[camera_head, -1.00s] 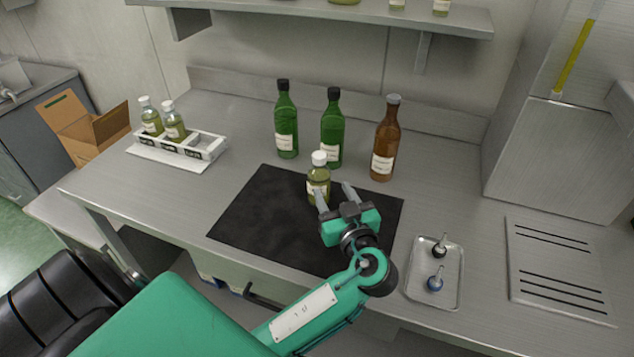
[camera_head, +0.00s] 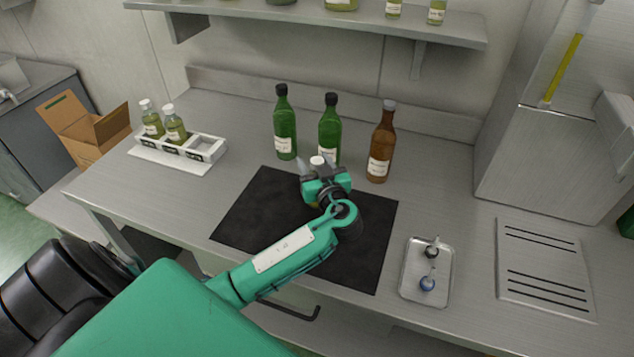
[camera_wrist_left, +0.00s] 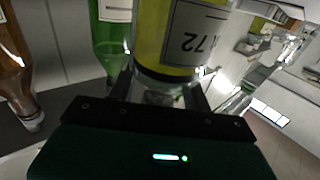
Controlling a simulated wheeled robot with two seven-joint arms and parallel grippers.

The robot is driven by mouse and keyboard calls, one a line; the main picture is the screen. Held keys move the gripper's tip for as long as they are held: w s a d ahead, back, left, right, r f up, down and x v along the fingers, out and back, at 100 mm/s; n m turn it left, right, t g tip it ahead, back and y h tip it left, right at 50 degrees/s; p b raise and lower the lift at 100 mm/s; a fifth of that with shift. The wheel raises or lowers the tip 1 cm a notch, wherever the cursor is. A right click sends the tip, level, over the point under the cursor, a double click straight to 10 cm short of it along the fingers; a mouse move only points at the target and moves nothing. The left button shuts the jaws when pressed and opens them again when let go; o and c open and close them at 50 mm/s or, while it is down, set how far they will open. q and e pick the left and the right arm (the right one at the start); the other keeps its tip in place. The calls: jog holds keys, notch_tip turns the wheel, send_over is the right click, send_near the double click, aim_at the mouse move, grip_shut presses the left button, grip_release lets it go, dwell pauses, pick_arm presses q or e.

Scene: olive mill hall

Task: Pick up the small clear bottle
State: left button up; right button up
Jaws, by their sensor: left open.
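The small clear bottle (camera_head: 317,161) with a white cap and yellow-green contents stands on the black mat (camera_head: 262,205). Mostly its cap shows in the head view, as my left gripper (camera_head: 317,169) hides the rest. In the left wrist view the bottle (camera_wrist_left: 182,38) is large and close, with its label marked "72" appearing upside down. The left gripper's fingers (camera_wrist_left: 160,92) are open, one on each side of the bottle. I cannot tell whether they touch it. My right gripper is not in view.
Two green bottles (camera_head: 285,130) and a brown bottle (camera_head: 381,145) stand close behind the mat. A white rack (camera_head: 205,148) with two similar small bottles (camera_head: 175,128) is at the left. A metal tray (camera_head: 412,292) lies to the right. A shelf (camera_head: 330,18) overhangs the back.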

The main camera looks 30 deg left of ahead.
pick_arm(q)
grip_shut()
dwell(0.4)
